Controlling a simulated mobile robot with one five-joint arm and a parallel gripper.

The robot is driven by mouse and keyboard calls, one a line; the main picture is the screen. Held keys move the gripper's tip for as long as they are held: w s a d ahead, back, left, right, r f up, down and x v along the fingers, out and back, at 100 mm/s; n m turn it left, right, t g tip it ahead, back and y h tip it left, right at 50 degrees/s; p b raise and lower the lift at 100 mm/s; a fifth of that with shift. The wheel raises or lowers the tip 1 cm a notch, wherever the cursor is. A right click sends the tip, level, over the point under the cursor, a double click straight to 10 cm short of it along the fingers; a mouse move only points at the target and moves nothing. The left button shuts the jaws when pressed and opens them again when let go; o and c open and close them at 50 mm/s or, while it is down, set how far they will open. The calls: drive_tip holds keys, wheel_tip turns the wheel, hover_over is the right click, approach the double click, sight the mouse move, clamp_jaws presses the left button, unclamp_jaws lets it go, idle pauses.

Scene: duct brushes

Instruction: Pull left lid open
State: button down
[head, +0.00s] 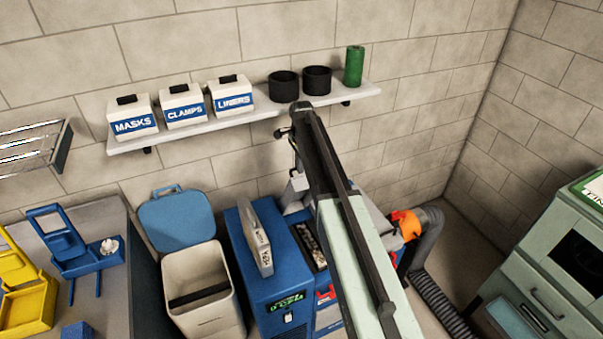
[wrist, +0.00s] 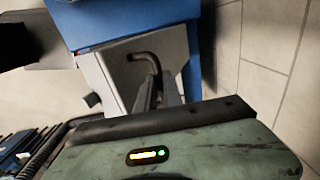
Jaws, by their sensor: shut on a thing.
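In the wrist view my gripper (wrist: 158,92) shows as dark fingers shut on a dark bent handle (wrist: 146,58). The handle is in front of a pale grey panel (wrist: 112,78), under a blue body (wrist: 125,18). In the head view my arm hides most of the gripper and what it holds. A blue lid (head: 176,222) stands raised behind a pale bin (head: 198,280), whose mouth is open. Which lid the handle belongs to cannot be told.
A blue machine (head: 262,288) with an upright grey plate (head: 257,238) stands right of the bin. A shelf (head: 205,133) with several containers crosses the wall. A grey hose (head: 440,295) lies right of my arm, before a green cabinet (head: 545,285).

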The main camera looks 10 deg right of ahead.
drive_tip(key=shift+w+a+r, duration=0.1)
drive_tip(key=shift+w+r, duration=0.05)
drive_tip(key=shift+w, duration=0.8)
drive_tip(key=shift+w+a+r, duration=0.1)
drive_tip(key=shift+w, duration=0.8)
drive_tip(key=c, duration=1.5)
unclamp_jaws()
drive_tip(key=shift+d, duration=0.15)
drive_tip(key=shift+a+p, duration=0.2)
drive_tip(key=shift+p, duration=0.1)
wheel_tip(320, 180, up, 5)
drive_tip(key=p, duration=0.5)
hover_over(297, 190)
drive_tip(key=s+d, duration=0.1)
drive_tip(key=d, duration=0.2)
drive_tip(key=shift+s+a, duration=0.2)
